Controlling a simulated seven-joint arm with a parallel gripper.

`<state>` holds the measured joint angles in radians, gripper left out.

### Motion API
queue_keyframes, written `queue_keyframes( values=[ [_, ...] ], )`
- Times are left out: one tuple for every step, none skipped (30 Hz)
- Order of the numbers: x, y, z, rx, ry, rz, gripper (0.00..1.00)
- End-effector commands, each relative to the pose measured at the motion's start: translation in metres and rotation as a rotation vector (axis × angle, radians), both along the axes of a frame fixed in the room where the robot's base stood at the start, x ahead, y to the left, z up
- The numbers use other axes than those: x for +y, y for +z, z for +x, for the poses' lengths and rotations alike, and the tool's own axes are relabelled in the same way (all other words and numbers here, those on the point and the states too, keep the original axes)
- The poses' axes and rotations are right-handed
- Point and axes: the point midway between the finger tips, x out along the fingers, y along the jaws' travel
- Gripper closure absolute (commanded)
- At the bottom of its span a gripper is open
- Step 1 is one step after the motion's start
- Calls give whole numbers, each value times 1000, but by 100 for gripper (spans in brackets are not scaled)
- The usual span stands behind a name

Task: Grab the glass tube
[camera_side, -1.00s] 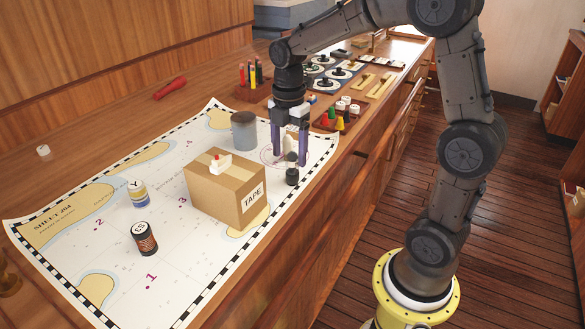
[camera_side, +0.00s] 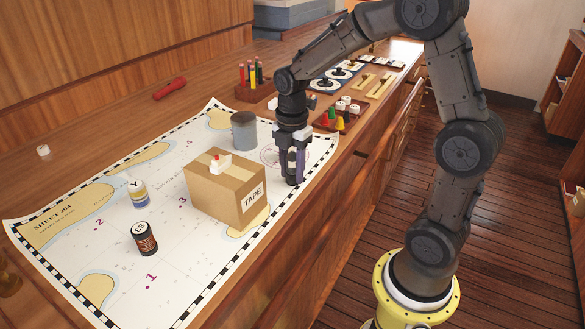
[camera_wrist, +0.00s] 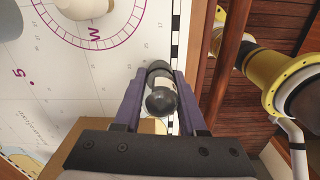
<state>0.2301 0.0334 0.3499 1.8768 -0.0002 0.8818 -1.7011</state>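The glass tube (camera_wrist: 162,100) stands between the two fingers of my gripper (camera_wrist: 160,78), its round dark cap towards the wrist camera. Part of its pale body shows below the cap. In the side view my gripper (camera_side: 291,172) is low over the right edge of the chart, and its fingers hide most of the tube.
A cardboard box (camera_side: 228,193) stands close left of my gripper, with a grey canister (camera_side: 244,131) behind it. Two small jars (camera_side: 138,193) (camera_side: 145,238) stand farther left on the chart (camera_side: 110,267).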

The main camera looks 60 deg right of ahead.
Motion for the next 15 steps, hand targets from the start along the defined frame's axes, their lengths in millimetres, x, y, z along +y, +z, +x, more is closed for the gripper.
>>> queue_keyframes(
  values=[
    [0,0,0,0,0,0,84],
    [0,0,0,0,0,0,89],
    [0,0,0,0,0,0,96],
    [0,0,0,0,0,0,100],
    [0,0,0,0,0,0,100],
    [0,0,0,-1,0,0,100],
    [0,0,0,-1,0,0,100],
    [0,0,0,-1,0,0,100],
    [0,0,0,-1,0,0,100],
    [0,0,0,-1,0,0,100],
    [0,0,0,-1,0,0,100],
    [0,0,0,-1,0,0,100],
    [0,1,0,-1,0,0,100],
    [0,1,0,-1,0,0,100],
    [0,2,0,-1,0,0,100]
  ],
)
